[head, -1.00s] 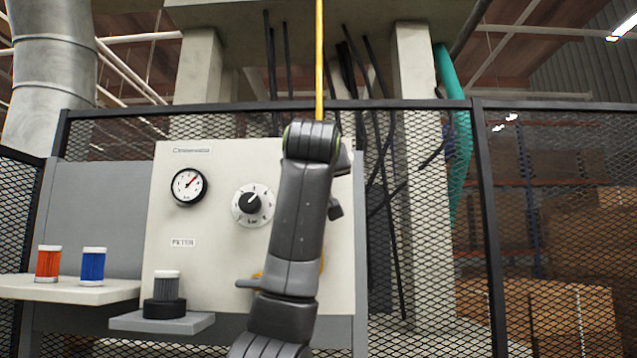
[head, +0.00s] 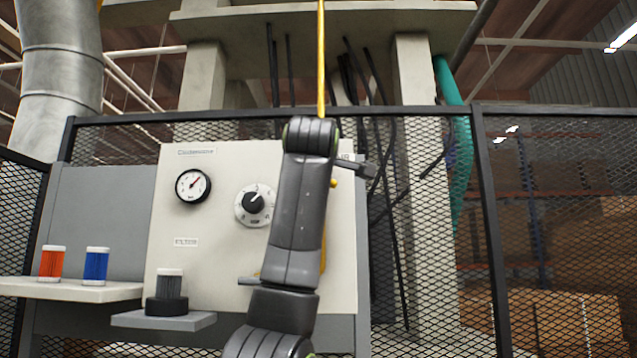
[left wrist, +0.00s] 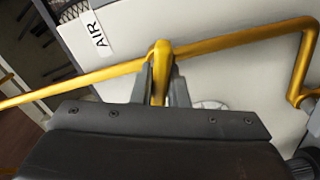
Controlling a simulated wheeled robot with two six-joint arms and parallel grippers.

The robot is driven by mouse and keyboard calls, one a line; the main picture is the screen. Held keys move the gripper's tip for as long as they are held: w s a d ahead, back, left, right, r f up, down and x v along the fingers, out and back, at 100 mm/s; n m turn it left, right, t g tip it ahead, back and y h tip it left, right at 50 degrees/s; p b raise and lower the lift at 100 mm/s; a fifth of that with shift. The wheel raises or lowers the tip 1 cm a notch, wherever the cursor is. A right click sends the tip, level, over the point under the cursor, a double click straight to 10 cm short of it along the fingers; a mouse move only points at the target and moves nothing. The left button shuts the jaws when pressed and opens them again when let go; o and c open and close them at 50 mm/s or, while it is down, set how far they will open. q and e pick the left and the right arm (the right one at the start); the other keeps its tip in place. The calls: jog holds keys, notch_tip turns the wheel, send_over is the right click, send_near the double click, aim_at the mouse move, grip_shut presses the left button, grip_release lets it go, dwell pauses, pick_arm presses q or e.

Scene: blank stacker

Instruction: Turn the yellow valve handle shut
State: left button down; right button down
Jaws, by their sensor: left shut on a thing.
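The yellow valve handle (left wrist: 159,93) stands between the two fingers of my left gripper (left wrist: 160,70) in the left wrist view. The gripper is shut on it. A yellow pipe (left wrist: 235,42) runs across behind the handle, against the pale panel. In the head view a small yellow part (head: 333,183) shows just right of my arm; my arm hides most of the valve and the gripper. My right gripper is in neither view.
The pale panel (head: 220,290) carries a pressure gauge (head: 193,186) and a round dial (head: 254,203). An orange filter (head: 53,262) and a blue filter (head: 95,264) stand on the left shelf; a grey filter (head: 170,283) stands on the lower shelf. Mesh fencing (head: 430,250) lies behind.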

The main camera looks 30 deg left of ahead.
pick_arm(q)
jog(key=n, duration=0.4)
jog(key=shift+f+b, duration=0.15)
jog(key=shift+b, duration=0.2)
dwell(0.4)
jog(key=c, duration=1.4)
grip_release()
jog(key=shift+c, duration=0.2)
jog(key=shift+s, duration=0.1)
jog(key=shift+s+d+f+b, duration=0.1)
jog(key=shift+s+d+b, duration=0.1)
jog(key=shift+s+b, duration=0.1)
jog(key=b+v, duration=0.6)
jog(key=v, duration=1)
jog(key=shift+s+d, duration=0.25)
